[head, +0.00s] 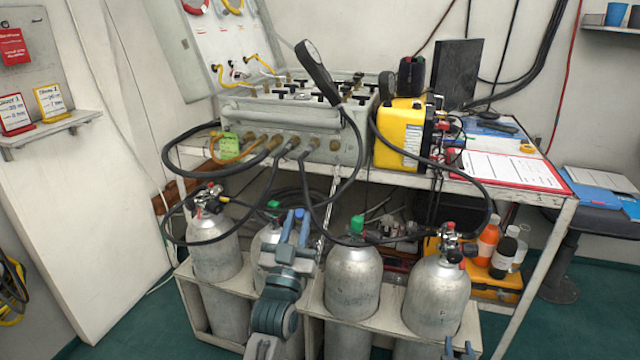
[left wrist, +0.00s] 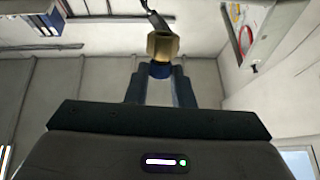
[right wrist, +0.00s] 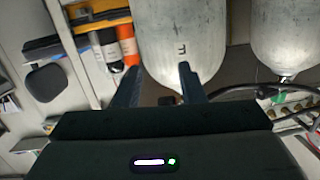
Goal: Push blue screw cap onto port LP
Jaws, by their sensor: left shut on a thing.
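My left gripper (head: 294,218) is raised above the front cylinders, below the row of brass fittings (head: 276,141) on the grey panel (head: 250,112). In the left wrist view its fingers (left wrist: 160,75) are shut on the blue screw cap (left wrist: 160,70). The cap lies in line with a brass hex fitting (left wrist: 162,45) just beyond it. They look touching or nearly so; I cannot tell whether the cap is seated. No port label is readable, so I cannot tell which is LP. My right gripper (right wrist: 159,82) is open and empty, low in front of a cylinder.
Several grey cylinders (head: 353,285) stand in a pale rack below the bench. Black hoses (head: 357,165) loop from the panel around my left gripper. A yellow case (head: 398,133) stands right of the panel. Orange and black bottles (head: 488,240) are under the bench.

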